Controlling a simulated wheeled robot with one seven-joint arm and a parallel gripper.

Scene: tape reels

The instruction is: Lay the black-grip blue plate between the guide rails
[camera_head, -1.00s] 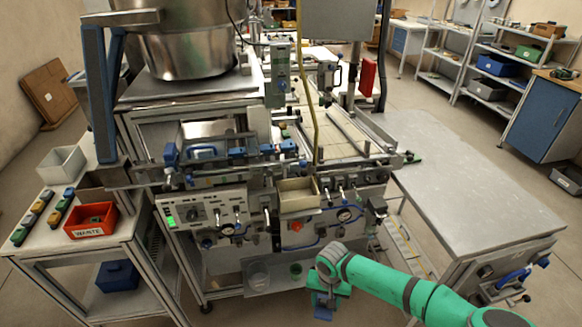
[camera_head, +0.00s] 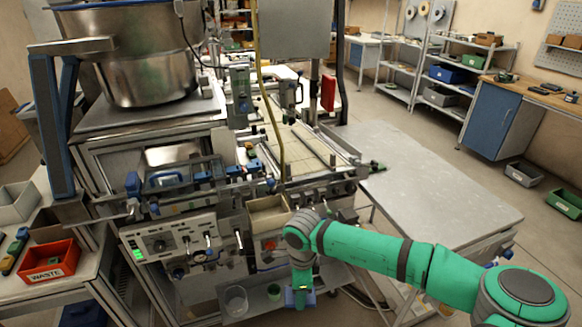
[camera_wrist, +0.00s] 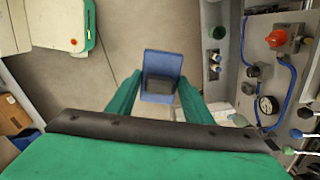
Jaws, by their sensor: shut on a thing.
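My gripper (camera_wrist: 158,92) is shut on the black grip (camera_wrist: 160,87) of a blue plate (camera_wrist: 163,62). In the wrist view the plate juts out past the two green fingers, over the grey floor. In the head view the plate (camera_head: 299,298) hangs below my wrist, low in front of the machine, apart from it. Metal rails (camera_head: 215,185) run across the machine's front upper edge. A blue-handled part (camera_head: 165,178) sits behind them. I cannot tell which rails are the guide rails.
A lower shelf holds a clear cup (camera_head: 236,301) and a green one (camera_head: 274,291). A red waste bin (camera_head: 48,262) stands at left. The grey table (camera_head: 430,180) at right is bare.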

